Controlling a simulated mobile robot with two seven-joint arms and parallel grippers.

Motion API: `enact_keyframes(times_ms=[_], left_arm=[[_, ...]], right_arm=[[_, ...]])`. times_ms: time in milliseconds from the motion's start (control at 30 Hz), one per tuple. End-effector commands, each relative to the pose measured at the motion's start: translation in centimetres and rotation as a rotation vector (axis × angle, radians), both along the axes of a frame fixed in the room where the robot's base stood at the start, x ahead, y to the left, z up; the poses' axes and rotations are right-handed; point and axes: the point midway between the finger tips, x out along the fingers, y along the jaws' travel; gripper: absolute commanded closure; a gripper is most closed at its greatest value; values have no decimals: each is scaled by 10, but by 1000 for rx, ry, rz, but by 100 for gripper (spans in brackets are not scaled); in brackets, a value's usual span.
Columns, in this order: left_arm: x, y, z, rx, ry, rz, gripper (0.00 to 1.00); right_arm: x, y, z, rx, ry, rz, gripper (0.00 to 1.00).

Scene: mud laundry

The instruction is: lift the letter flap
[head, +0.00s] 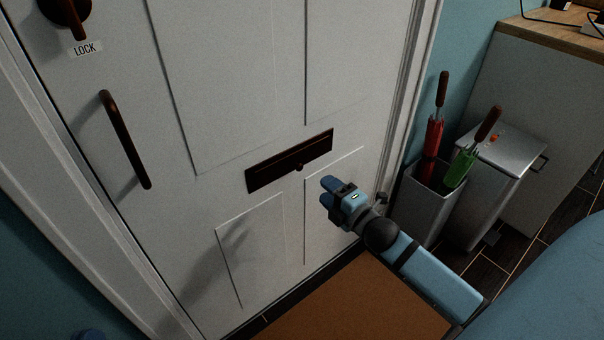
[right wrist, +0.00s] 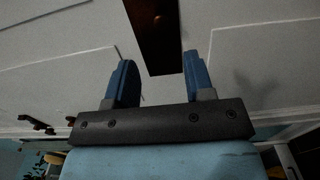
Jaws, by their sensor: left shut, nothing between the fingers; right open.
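The letter flap (head: 285,162) is a dark brown, reddish plate set across the white door (head: 225,75), with a small round knob at its lower edge. It lies flat against the door. My right gripper (head: 328,191) is open and empty, just below and right of the flap. In the right wrist view the flap (right wrist: 158,35) stands beyond the gap between the two blue fingertips (right wrist: 160,70), apart from them. Of my left gripper (head: 90,335) only a small blue part shows at the bottom left edge; the rest is out of view.
A dark door handle (head: 125,140) and a lock knob labelled LOCK (head: 70,12) are at the left. A grey stand (head: 422,207) with red and green umbrellas and a metal bin (head: 490,190) stand at the right. A brown mat (head: 345,305) lies below.

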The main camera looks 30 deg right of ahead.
Motion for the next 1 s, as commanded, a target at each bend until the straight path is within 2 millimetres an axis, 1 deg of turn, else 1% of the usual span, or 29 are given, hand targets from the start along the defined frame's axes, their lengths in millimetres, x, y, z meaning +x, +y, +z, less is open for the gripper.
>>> enact_keyframes(times_ms=[33,300,400,500,667,933,967,1000], left_arm=[[1,0,-8,6,13,-2,100],[3,-2,-29,37,74,-20,100],[3,-2,-35,47,92,-25,100],[4,-3,-39,53,106,-30,100],[4,-3,-42,60,120,-35,100],[4,-4,-42,59,121,-35,100],[4,-3,-42,59,121,-35,100],[4,-3,-42,59,121,-35,100]], right_arm=[[12,1,-1,-1,-5,1,51],[65,5,-2,2,-2,0,51],[81,7,-2,2,-1,1,51],[92,7,-2,2,-1,0,51],[101,9,-1,2,0,1,51],[102,9,-1,2,1,1,51],[102,9,-1,2,1,1,54],[102,9,-1,2,1,1,63]])
